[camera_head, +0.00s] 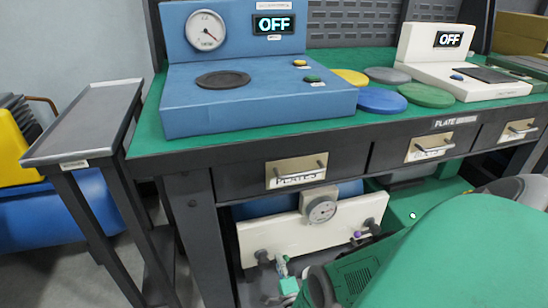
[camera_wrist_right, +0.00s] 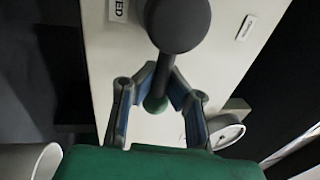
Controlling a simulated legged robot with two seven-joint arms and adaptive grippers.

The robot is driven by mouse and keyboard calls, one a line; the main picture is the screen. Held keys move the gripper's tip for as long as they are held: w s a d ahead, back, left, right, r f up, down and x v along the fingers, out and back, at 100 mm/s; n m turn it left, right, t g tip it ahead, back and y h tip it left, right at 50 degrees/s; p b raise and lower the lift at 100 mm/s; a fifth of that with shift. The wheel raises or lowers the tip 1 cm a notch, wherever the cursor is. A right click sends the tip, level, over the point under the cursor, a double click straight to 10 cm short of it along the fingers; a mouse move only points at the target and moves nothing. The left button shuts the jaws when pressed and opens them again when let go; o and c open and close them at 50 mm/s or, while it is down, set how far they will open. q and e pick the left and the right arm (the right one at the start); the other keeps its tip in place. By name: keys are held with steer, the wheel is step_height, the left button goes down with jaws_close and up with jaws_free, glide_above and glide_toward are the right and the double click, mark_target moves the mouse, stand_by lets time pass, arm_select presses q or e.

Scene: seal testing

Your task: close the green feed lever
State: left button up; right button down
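The feed lever is at the lower left of the white panel (camera_head: 285,238) under the bench. Its dark round hub (camera_head: 262,257) shows there, and the hub (camera_wrist_right: 180,22) is large in the wrist view. A dark stem runs from it down to a green ball end (camera_wrist_right: 155,103). My right gripper (camera_head: 281,265) is at this lever. In the wrist view its two fingers (camera_wrist_right: 160,78) stand on either side of the stem and ball, with a gap visible; I see no firm grip. The label beside the hub is partly cut off, ending in "ED". My left gripper is out of view.
A gauge (camera_head: 321,209) sits on the panel's top middle. Another valve with a purple ball (camera_head: 357,235) is at the panel's right. The bench drawers (camera_head: 297,171) overhang the panel. A bench leg (camera_head: 196,240) stands to its left. A blue tester (camera_head: 260,98) stands on top.

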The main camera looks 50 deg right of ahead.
steer(key=shift+s+d+f, duration=0.2)
steer(key=shift+s+d, duration=0.15)
steer(key=shift+s, duration=0.05)
steer(key=c, duration=1.6)
jaws_free()
steer(key=shift+o, duration=0.2)
steer(key=shift+w, duration=0.1)
steer(key=v, duration=1.2)
steer(key=shift+r, duration=0.1)
